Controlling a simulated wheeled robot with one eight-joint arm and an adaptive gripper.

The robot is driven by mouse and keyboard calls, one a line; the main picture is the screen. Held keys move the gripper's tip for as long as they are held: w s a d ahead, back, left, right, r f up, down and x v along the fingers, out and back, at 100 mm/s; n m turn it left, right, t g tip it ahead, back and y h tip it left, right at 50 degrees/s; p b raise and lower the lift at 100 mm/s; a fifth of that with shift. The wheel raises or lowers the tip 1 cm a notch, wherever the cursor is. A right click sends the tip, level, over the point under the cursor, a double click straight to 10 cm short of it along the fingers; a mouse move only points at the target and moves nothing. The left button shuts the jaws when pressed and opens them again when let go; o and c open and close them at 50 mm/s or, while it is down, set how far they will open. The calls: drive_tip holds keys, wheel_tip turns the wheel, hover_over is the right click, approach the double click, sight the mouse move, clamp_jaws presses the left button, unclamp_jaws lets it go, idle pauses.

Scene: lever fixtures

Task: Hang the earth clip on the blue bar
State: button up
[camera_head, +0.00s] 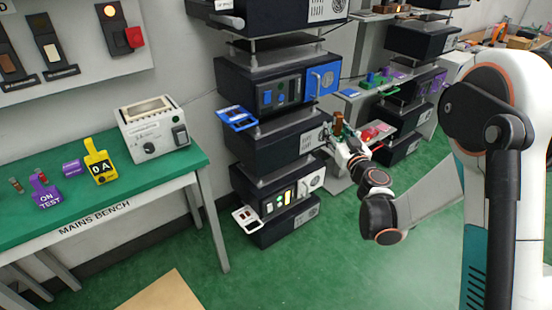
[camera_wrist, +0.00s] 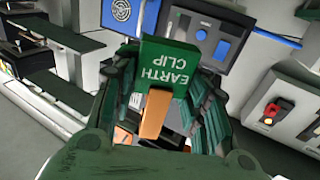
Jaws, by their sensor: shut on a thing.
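The earth clip (camera_wrist: 170,64) has a green tag lettered EARTH CLIP and a copper-orange part below it. My gripper (camera_wrist: 160,105) is shut on it, with dark fingers on both sides in the wrist view. In the head view my gripper (camera_head: 345,145) is beside the middle rack, with a brown upright part of the clip (camera_head: 338,122) above it. A blue bracket (camera_head: 238,118) juts from the rack's left front, and a blue panel with a handle (camera_head: 322,80) is on its front. I cannot tell which is the blue bar. The clip appears apart from both.
The green-topped mains bench (camera_head: 190,157) at left holds a grey instrument (camera_head: 152,128), a yellow tag (camera_head: 99,160) and purple tags (camera_head: 45,190). A white bracket (camera_head: 247,218) juts from the lower rack. A second rack (camera_head: 408,120) stands behind my gripper. The green floor in front is mostly clear.

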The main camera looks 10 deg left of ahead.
drive_tip(key=s+a+f+n+g+y+b, duration=0.25)
drive_tip(key=a+f, duration=0.25)
drive_tip(key=a, duration=0.5)
drive_tip(key=s+a+f+n+g+y+b, duration=0.1)
drive_tip(key=a+f+n+g+y, duration=0.3)
drive_tip(key=a, duration=0.7)
drive_tip(key=w+d+f+p+x, duration=0.1)
drive_tip(key=p+x, duration=0.1)
drive_tip(key=x, duration=1.1)
drive_tip(key=shift+w+a+m+t, duration=0.3)
drive_tip(key=shift+w+m+t, duration=0.05)
drive_tip(key=shift+w+m, duration=0.1)
drive_tip(key=shift+f, duration=0.15)
drive_tip(key=o, duration=1.1)
drive_tip(key=shift+o, duration=0.2)
